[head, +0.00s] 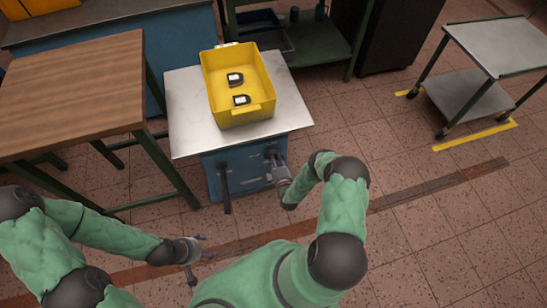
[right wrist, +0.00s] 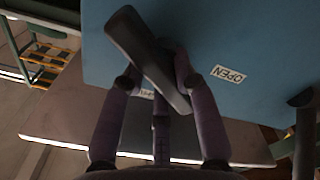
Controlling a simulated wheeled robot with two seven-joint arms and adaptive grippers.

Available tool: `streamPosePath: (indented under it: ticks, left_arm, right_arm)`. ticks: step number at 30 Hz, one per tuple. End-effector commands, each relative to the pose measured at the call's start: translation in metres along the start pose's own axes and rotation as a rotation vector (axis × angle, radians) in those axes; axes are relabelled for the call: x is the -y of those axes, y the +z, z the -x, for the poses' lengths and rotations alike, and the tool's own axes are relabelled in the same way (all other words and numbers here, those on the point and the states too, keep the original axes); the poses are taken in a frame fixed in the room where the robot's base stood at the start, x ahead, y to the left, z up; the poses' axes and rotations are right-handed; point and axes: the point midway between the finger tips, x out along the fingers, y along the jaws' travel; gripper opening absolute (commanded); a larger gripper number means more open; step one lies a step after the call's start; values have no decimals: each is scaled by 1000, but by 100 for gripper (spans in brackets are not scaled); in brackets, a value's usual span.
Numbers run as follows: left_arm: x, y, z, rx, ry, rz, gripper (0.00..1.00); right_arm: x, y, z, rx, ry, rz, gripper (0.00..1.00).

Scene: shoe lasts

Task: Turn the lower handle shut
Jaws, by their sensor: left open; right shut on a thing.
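A blue cabinet (head: 246,182) with a metal top has a dark bar handle on its front, seen close in the right wrist view (right wrist: 135,45). My right gripper (head: 274,160) is at the right part of the front; in the right wrist view its purple fingers (right wrist: 160,85) are shut on this bar, which lies at a slant. A label reading OPEN (right wrist: 228,74) appears upside down beside the handle; another label behind the fingers is partly hidden. A second dark handle (head: 225,190) hangs down at the front's left. My left gripper (head: 204,249) is open and empty over the floor.
A yellow bin (head: 261,112) with two black pieces stands on the cabinet's metal top (head: 185,105). A wooden table (head: 75,85) is close on the left. A cart (head: 500,45) stands at the far right. Floor right of the cabinet is clear.

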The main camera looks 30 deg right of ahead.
Motion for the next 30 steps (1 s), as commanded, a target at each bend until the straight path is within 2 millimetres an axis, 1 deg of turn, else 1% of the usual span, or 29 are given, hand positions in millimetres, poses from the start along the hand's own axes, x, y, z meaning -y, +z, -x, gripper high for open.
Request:
streamPosePath:
  ticks: [18,24,30]
  left_arm:
    - [0,0,-1,0,0,0,69]
    - [0,0,-1,0,0,0,69]
    - [0,0,-1,0,0,0,69]
  right_arm:
    - [-2,4,0,0,-2,-580,0]
    - [-2,5,0,0,-2,-737,0]
    - [-2,6,0,0,-2,-851,0]
